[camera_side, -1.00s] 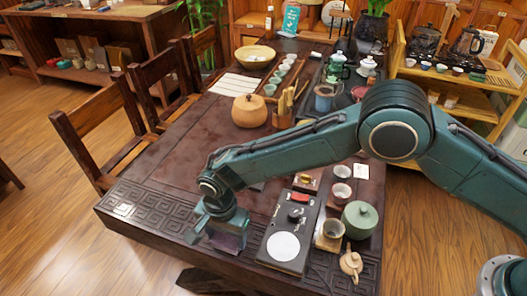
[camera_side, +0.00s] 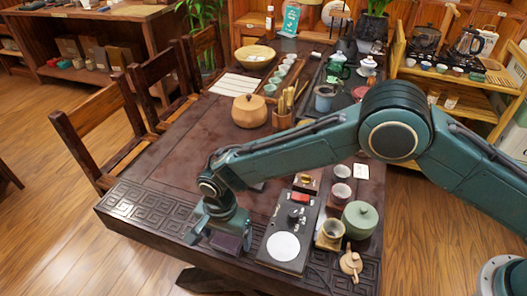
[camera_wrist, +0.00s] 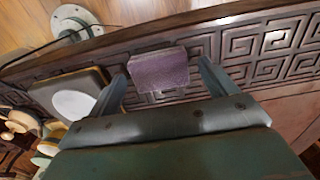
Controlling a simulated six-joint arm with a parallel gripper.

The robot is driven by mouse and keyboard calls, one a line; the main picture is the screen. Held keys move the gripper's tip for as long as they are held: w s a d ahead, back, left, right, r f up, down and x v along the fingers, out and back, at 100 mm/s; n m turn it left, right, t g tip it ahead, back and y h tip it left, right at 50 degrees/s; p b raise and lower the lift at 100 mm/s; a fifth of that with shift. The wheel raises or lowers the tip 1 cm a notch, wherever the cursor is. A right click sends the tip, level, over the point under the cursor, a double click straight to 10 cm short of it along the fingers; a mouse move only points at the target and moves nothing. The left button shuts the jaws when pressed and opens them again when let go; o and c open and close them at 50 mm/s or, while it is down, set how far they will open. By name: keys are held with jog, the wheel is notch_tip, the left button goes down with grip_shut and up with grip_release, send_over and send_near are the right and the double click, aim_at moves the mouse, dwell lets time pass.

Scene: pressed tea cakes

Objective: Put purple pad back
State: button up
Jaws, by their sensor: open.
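The purple pad (camera_wrist: 160,70) is a small mottled block near the table's front edge in the wrist view. It lies between the two fingers of my gripper (camera_wrist: 163,76), with a narrow gap on each side. In the side view the pad (camera_side: 229,242) shows dark purple, partly hidden below my gripper (camera_side: 220,236). My gripper is open and low over the carved border, around the pad. Whether the pad's underside rests flat on the table is hard to see.
A black device with a white disc (camera_side: 283,246) lies just right of my gripper. The dark table (camera_side: 190,150) is clear behind and left of my gripper.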

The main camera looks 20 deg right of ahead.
aim_at(229, 238)
notch_tip(229, 238, up, 12)
dwell(0.6)
jog(key=shift+d+r, duration=0.1)
dwell(0.4)
jog(key=s+d+r+n+t+y, duration=0.1)
jog(key=s+d+r+n, duration=0.1)
jog(key=d+r, duration=0.9)
jog(key=s+d+r+n+t, duration=0.1)
jog(key=s+d+r+n, duration=0.1)
jog(key=d+r, duration=0.95)
jog(key=s+d+r+n+t, duration=0.2)
jog(key=s+d, duration=0.7)
jog(key=d, duration=0.3)
jog(key=s+d+f+n, duration=0.1)
jog(key=s+d, duration=0.2)
jog(key=s, duration=0.2)
jog(key=s+d+f+n+t+h, duration=0.1)
jog(key=s+d+n, duration=0.1)
jog(key=s, duration=0.4)
jog(key=shift+s+d+f+t, duration=0.3)
jog(key=shift+d+f, duration=0.1)
jog(key=shift+d, duration=0.05)
